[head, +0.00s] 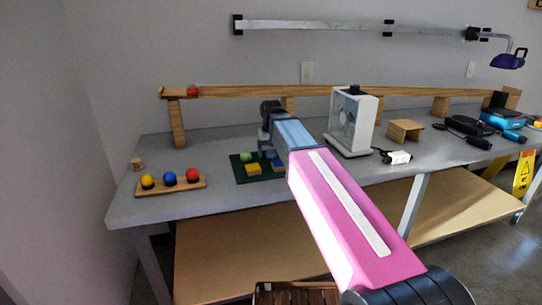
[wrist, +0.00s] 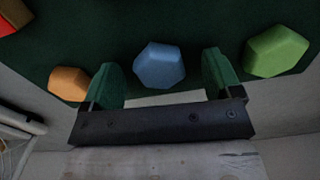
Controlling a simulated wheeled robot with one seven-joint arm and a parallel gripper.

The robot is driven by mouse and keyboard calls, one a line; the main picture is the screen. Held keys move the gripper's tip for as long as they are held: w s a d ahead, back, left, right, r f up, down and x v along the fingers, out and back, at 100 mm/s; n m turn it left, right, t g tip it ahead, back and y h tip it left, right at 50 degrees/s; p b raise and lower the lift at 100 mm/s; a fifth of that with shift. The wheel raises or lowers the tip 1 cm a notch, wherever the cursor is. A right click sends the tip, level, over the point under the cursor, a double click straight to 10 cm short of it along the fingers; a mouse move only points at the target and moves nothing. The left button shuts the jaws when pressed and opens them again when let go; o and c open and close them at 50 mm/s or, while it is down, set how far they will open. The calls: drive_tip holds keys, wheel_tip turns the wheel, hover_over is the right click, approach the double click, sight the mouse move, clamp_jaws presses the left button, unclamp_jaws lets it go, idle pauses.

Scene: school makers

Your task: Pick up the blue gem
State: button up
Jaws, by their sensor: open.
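The blue gem (wrist: 160,65), a faceted block, lies on the dark green mat (wrist: 185,20). In the wrist view my gripper (wrist: 160,62) is open, with one finger to the left and one to the right of the gem and a visible gap on each side. I cannot tell the remaining height above the mat. In the head view my arm reaches over the table to the mat (head: 241,179), and a small blue shape there (head: 271,154) appears to be the gem. My fingers are mostly hidden there.
An orange gem (wrist: 69,84) lies just outside the left finger, and a green gem (wrist: 275,51) outside the right finger. A wooden tray (head: 160,190) with yellow, blue and red balls sits to the left. A white fan-like box (head: 351,121) stands right of my arm.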

drive_tip(key=c, duration=1)
